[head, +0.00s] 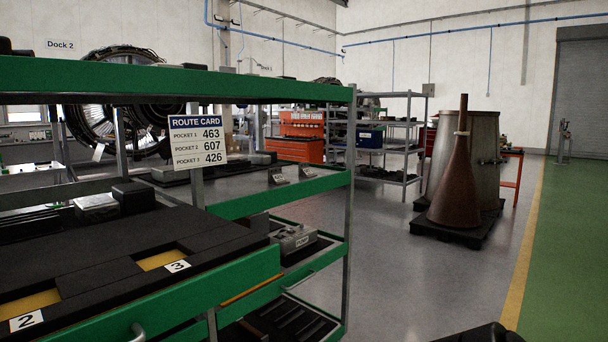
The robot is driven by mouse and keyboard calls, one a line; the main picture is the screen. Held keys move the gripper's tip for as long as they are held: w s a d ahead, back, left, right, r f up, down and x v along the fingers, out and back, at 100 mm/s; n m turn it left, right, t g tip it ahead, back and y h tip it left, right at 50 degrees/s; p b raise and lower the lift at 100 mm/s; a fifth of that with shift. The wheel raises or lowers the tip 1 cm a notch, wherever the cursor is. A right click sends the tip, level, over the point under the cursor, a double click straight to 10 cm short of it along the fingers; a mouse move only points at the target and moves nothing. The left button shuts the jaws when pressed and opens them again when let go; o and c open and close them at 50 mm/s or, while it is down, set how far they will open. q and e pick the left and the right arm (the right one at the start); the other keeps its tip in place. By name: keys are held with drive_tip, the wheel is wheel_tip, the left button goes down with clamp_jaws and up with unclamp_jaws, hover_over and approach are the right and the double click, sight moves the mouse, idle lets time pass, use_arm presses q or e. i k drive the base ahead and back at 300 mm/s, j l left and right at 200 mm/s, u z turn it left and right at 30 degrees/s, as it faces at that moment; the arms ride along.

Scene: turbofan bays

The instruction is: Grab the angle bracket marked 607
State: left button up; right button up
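I cannot read the number 607 on any part in view. A route card (198,143) on the green rack lists 463 for pocket 1, 607 for pocket 2 and 426 for pocket 3. Two small grey angled pieces with marked faces stand on the rack's middle shelf, a left one (278,177) and a right one (308,172). Their markings are too small to read. A black tray (120,250) in front has yellow-floored pockets labelled 2 (27,319) and 3 (177,266); these look empty.
The green rack (270,276) fills the left and near side. A labelled grey block (293,240) sits on a lower shelf. A brown cone (456,185) stands on a black pallet at right. Open grey floor (400,285) lies between. A dark shape fills the bottom right edge.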

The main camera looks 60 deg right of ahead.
sight(304, 170)
drive_tip(key=z, duration=2.1)
drive_tip(key=u, duration=0.55)
drive_tip(key=i+l+u, duration=0.2)
drive_tip(key=l+u, duration=0.25)
drive_tip(key=i+l+u, duration=0.15)
drive_tip(key=u, duration=0.25)
drive_tip(key=l+u, duration=0.4)
drive_tip(key=l, duration=0.6)
drive_tip(key=i+l+u, duration=0.1)
drive_tip(key=l, duration=0.8)
drive_tip(key=l+u, duration=0.15)
drive_tip(key=l, duration=0.8)
